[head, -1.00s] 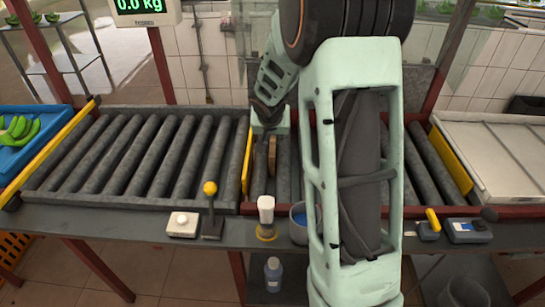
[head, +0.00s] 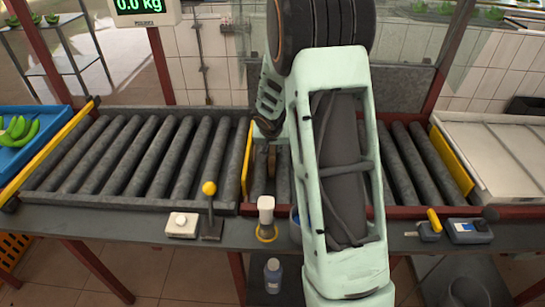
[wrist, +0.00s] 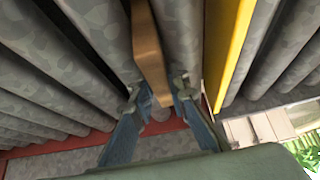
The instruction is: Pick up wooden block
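The wooden block (wrist: 148,45) is a narrow brown piece standing among the grey rollers in the wrist view. In the head view the block (head: 272,159) shows only in part, below my gripper (head: 267,138), beside a yellow bar. In the wrist view my gripper (wrist: 157,92) is open, with one finger on each side of the block's near end. A gap shows between the block and each finger. The part of the block beyond the top of the wrist view is out of sight.
The yellow bar (wrist: 229,50) runs close beside the block. Grey rollers (head: 130,155) lie to the left. A white-topped brush (head: 266,212) and a yellow-knobbed lever (head: 210,205) stand on the front ledge. A scale display (head: 140,8) hangs at the top left.

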